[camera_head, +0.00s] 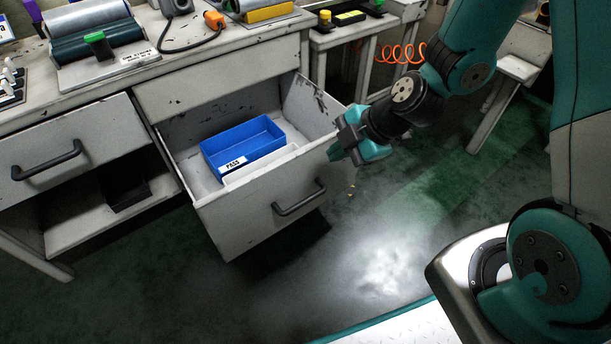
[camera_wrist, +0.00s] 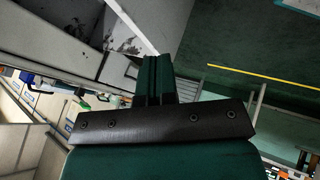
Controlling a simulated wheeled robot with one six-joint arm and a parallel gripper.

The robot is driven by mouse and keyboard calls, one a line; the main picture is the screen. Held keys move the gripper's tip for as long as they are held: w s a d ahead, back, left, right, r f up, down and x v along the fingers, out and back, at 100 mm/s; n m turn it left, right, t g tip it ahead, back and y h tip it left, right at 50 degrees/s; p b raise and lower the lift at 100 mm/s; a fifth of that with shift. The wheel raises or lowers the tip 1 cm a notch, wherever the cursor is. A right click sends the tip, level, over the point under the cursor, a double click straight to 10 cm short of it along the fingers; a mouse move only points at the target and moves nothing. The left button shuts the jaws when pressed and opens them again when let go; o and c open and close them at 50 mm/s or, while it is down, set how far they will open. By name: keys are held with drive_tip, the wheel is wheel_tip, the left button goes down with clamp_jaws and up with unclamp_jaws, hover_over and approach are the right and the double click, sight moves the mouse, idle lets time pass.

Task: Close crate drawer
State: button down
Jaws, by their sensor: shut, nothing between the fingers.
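The crate drawer (camera_head: 222,211) is pulled out from the bench in the head view. It is grey and worn, with a dark bar handle (camera_head: 299,197) on its front. A blue open crate marked PASS (camera_head: 243,147) sits inside it. My gripper (camera_head: 338,154) is at the right end of the drawer front, by its top corner, and is shut and empty. I cannot tell whether it touches the drawer. In the wrist view my shut fingers (camera_wrist: 156,75) point up beside a grey drawer wall (camera_wrist: 125,35). The handle is not seen there.
A shut drawer with a dark handle (camera_head: 47,160) is at the left, above an open shelf (camera_head: 100,215). The bench top (camera_head: 190,45) carries a roller device (camera_head: 92,32) and other gear. A small side table (camera_head: 352,30) stands behind. The floor in front is clear.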

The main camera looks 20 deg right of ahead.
sight(287, 168)
drive_tip(key=shift+w+a+f+b, duration=0.7)
drive_tip(key=shift+w+a+f, duration=0.35)
drive_tip(key=shift+w+f, duration=0.25)
drive_tip(key=shift+w+a+f+b, duration=0.7)
drive_tip(key=shift+w+a+f, duration=0.35)
drive_tip(key=shift+f, duration=0.3)
drive_tip(key=shift+w+a+f+b, duration=0.7)
drive_tip(key=shift+w+a+f, duration=0.3)
drive_tip(key=shift+w+f, duration=0.3)
drive_tip(key=shift+s, duration=0.1)
